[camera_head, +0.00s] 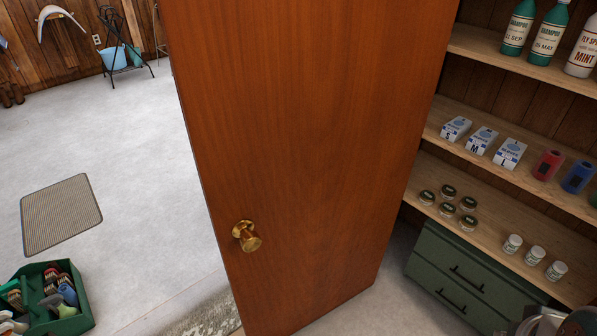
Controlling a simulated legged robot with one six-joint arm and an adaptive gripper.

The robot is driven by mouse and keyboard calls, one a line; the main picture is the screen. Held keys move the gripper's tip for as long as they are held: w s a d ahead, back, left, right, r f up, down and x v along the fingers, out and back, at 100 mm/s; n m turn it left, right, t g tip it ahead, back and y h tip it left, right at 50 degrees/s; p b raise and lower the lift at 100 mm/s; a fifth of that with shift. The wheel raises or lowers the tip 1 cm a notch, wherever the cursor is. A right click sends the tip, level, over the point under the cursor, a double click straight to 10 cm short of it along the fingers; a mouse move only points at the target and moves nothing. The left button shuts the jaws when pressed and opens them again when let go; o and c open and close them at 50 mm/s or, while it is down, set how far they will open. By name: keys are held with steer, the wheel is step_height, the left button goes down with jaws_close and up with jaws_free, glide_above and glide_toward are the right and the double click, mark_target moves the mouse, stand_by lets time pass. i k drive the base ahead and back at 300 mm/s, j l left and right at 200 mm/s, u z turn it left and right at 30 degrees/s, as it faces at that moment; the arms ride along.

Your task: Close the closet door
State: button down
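The closet door (310,150) is a tall reddish-brown wooden panel filling the middle of the view. It stands open, swung out from the shelved closet at the right. A round brass knob (247,236) sits near its left edge on the face toward me. The door's top is cut off by the frame. My gripper's fingers do not show. A grey and black rounded object at the bottom right corner is cut off, and I cannot tell what it is. Nothing visible touches the knob.
Closet shelves (509,179) hold bottles, boxes, rolls and jars. A green drawer chest (470,277) stands below. A green tote (82,322) with brushes sits on the floor at lower left, near a mat (60,214). Grey floor left of the door is mostly clear.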

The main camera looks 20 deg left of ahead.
mark_target(305, 121)
steer(key=k+j+z, duration=0.15)
steer(key=j, duration=0.25)
steer(key=j+z, duration=0.15)
steer(key=j, duration=0.3)
steer(key=k+j+z, duration=0.15)
steer(key=j, duration=0.25)
steer(key=k+j+z, duration=0.1)
steer(key=j, duration=0.25)
steer(key=k+j+z, duration=0.15)
steer(key=k+j, duration=0.15)
steer(key=k+j+z, duration=0.15)
steer(key=j, duration=0.25)
steer(key=j+z, duration=0.1)
steer(key=j, duration=0.4)
steer(key=j+z, duration=0.1)
steer(key=j, duration=0.4)
steer(key=k+j+z, duration=0.15)
steer(key=j, duration=0.35)
steer(key=j+z, duration=0.1)
steer(key=j, duration=0.35)
steer(key=i+j+z, duration=0.1)
steer(key=i+j, duration=0.15)
